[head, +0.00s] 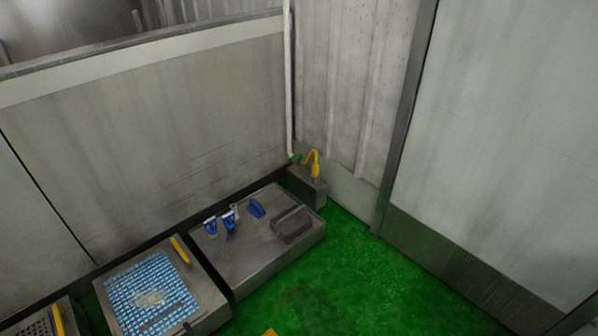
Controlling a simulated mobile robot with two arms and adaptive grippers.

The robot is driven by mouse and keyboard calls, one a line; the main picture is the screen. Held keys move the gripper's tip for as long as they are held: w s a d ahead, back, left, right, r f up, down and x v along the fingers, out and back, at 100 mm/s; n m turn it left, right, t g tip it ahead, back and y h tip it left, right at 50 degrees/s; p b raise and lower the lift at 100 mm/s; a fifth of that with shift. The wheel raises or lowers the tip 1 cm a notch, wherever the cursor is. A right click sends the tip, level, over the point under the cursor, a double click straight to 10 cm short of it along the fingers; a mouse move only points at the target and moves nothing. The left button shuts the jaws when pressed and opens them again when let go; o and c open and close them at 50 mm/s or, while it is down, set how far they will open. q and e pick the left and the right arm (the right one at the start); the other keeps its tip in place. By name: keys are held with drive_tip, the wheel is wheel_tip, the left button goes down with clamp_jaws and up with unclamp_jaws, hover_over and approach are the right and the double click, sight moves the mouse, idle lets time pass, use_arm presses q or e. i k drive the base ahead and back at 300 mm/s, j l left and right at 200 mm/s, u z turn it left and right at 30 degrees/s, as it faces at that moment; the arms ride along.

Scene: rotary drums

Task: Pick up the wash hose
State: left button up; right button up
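A short curved yellow piece (315,164), which looks like the wash hose, stands at the corner where the walls meet. Its lower end sits on a small grey block (308,188) and its top bends left toward a small green fitting (296,159). A white vertical pipe (288,80) comes down the wall to this fitting. Any further length of hose is not visible. Neither of my grippers shows in the head view.
A grey metal bench (262,262) with blue items (228,220) and a dark grey block (292,224) stands before the corner. A tray with a blue grid (150,295) is at lower left. Green floor (350,275) is open at right, beside a pale wall panel (500,150).

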sight(315, 174)
drive_tip(key=i+l+u, duration=0.15)
drive_tip(key=i+u, duration=0.15)
drive_tip(key=u, duration=0.15)
drive_tip(key=i+l+u, duration=0.3)
drive_tip(key=u, duration=0.15)
